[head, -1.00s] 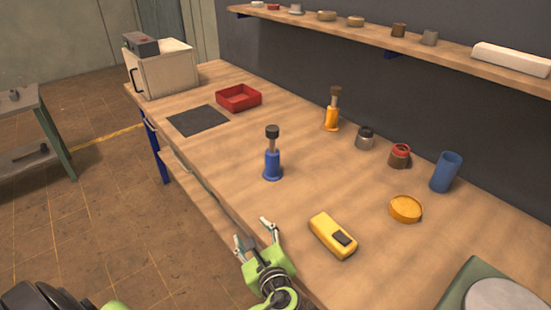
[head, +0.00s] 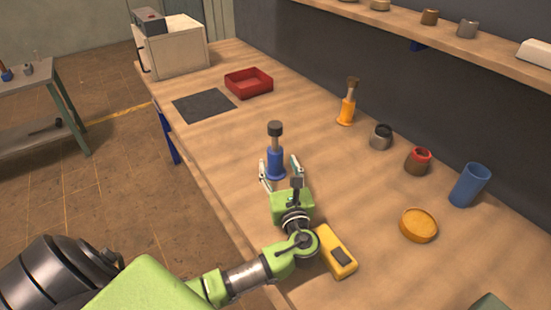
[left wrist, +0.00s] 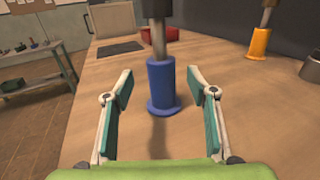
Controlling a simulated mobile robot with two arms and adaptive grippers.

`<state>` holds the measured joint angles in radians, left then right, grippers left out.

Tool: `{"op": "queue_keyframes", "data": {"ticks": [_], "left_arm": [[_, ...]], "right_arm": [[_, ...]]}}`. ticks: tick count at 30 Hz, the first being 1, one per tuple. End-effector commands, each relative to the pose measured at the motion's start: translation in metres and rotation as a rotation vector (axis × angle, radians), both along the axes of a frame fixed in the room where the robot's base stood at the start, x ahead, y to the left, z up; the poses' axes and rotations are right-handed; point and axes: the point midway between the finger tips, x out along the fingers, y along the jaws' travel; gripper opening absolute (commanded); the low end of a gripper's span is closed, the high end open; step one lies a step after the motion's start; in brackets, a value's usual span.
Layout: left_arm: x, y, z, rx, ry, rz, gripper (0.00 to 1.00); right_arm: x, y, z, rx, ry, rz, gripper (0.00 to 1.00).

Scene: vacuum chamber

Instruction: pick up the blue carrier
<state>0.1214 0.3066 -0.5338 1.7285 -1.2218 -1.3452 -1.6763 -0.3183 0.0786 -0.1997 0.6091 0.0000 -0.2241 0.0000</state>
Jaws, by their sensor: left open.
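The blue carrier (head: 275,162) stands upright on the workbench, with a grey stem and a dark cap on top. In the left wrist view its blue body (left wrist: 162,86) is centred ahead, and its top is cut off by the frame edge. My left gripper (head: 280,170) is open and low over the bench, with its fingers toward the carrier. In the left wrist view the fingertips (left wrist: 160,80) lie to either side of the carrier's body, with gaps on both sides. My right gripper is not in view.
A yellow device (head: 336,252) lies close beside my left arm. An orange carrier (head: 347,110), a grey jar (head: 381,137), a red-topped jar (head: 418,161), a blue cup (head: 469,185) and an orange dish (head: 418,226) stand right. A red tray (head: 249,83) and dark mat (head: 204,105) lie beyond.

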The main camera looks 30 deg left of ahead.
Motion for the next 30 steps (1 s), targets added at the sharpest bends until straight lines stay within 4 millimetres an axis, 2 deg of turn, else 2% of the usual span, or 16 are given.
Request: {"op": "queue_keyframes", "data": {"ticks": [7, 10, 16, 24, 30], "left_arm": [[0.014, 0.014, 0.001, 0.0, -0.001, 0.001, 0.52], [0.026, 0.025, 0.002, 0.001, -0.001, 0.001, 0.52], [0.043, 0.041, 0.0, -0.001, 0.0, 0.0, 0.52], [0.045, 0.043, -0.001, -0.002, 0.001, -0.001, 0.52], [0.045, 0.043, -0.001, -0.002, 0.001, -0.001, 0.0]], "right_arm": [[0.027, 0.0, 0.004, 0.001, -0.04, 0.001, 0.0], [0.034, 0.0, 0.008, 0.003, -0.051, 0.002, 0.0], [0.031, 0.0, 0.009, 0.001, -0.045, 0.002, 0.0], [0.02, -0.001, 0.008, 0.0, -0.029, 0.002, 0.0], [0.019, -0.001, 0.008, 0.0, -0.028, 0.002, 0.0]]}}
